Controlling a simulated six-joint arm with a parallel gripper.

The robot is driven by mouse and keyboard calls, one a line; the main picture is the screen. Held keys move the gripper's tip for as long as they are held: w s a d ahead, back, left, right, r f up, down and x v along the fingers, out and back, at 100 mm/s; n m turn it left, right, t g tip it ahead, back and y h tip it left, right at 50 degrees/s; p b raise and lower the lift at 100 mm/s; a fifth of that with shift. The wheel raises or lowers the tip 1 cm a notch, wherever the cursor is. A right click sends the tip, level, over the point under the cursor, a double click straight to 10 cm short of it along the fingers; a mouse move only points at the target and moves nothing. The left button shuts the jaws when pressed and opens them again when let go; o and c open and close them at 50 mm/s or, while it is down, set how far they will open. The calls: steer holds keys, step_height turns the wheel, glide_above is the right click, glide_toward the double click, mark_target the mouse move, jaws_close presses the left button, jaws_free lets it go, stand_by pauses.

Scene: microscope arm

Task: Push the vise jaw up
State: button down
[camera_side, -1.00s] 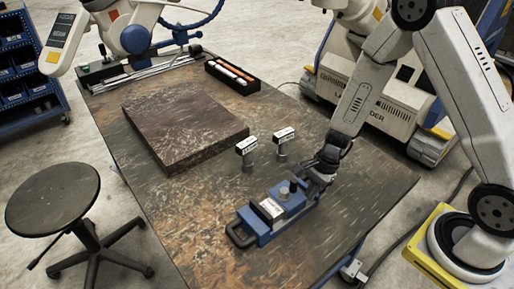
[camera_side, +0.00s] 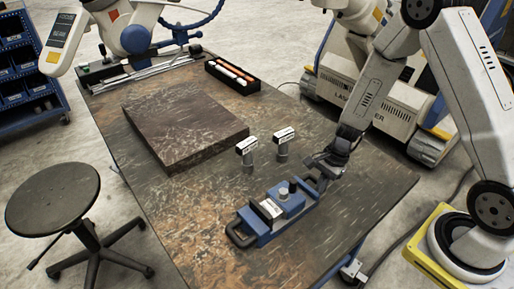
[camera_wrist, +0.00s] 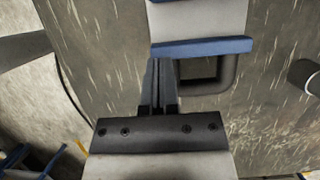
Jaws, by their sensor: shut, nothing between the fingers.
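The blue vise (camera_side: 262,236) lies on the workbench near its front, with a dark loop handle at its left end. A pale jaw plate (camera_side: 269,209) stands near its middle, beside a blue block with a grey and a black knob. My gripper (camera_side: 311,161) is shut and empty, just above and behind the right end of the vise. In the wrist view, my gripper's fingers (camera_wrist: 158,75) point toward a blue and pale end of the vise (camera_wrist: 201,47), beside a dark square loop (camera_wrist: 203,80). Whether they touch it is unclear.
Two small labelled posts (camera_side: 246,152) (camera_side: 282,147) stand left of my gripper. A thick dark slab (camera_side: 184,127) and a tray of rods (camera_side: 232,77) lie farther back. The bench (camera_side: 345,215) is clear right of the vise.

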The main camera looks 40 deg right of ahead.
mark_target(296, 180)
steer(key=v, duration=1)
steer(key=shift+w+a, duration=0.1)
steer(key=w+f+y, duration=0.2)
steer(key=w, duration=0.1)
steer(key=w+f+y, duration=0.1)
steer(key=w, duration=0.1)
steer(key=shift+w+y, duration=0.2)
steer(key=shift+y, duration=0.2)
steer(key=shift+w+f+y, duration=0.1)
steer(key=shift+w+y, duration=0.3)
steer(key=shift+w, duration=0.1)
steer(key=shift+x, duration=4.9)
